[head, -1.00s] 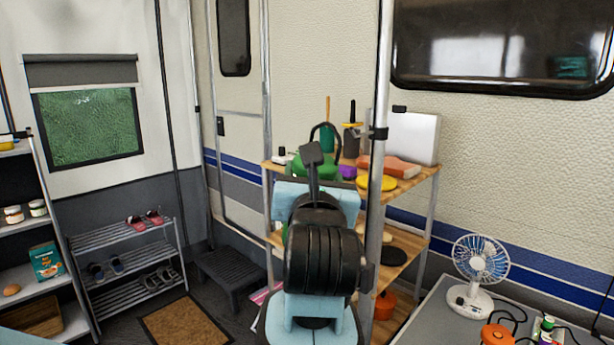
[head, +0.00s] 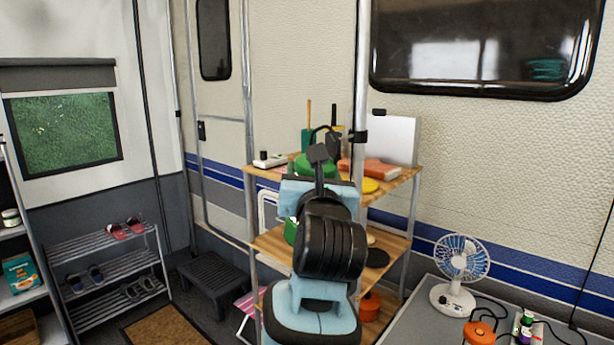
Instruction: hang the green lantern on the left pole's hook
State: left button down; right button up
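The green lantern (head: 303,164) is in the middle of the head view, mostly hidden behind my arm. Its green top and dark arched handle show above, and a bit of green body shows lower down at the left. My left gripper (head: 318,154) is in front of the lantern's top. It appears shut on the lantern, though the fingers are mostly hidden. A pale pole (head: 361,65) rises just right of the lantern, with a black clamp and a small dark hook (head: 379,112) sticking out to its right. The lantern is left of the pole, apart from the hook. My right gripper is out of view.
A wooden shelf unit (head: 403,177) with bottles, a yellow plate and pans stands behind the pole. A grey table with a fan (head: 461,262) is at the lower right. A shoe rack (head: 105,250) and a dark step (head: 212,280) are at the left.

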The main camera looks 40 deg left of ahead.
pick_arm(q)
jog(key=shift+w+d, duration=0.1)
jog(key=shift+w, duration=0.95)
jog(key=shift+w+f, duration=0.5)
jog(key=shift+w, duration=0.1)
jog(key=shift+f, duration=0.1)
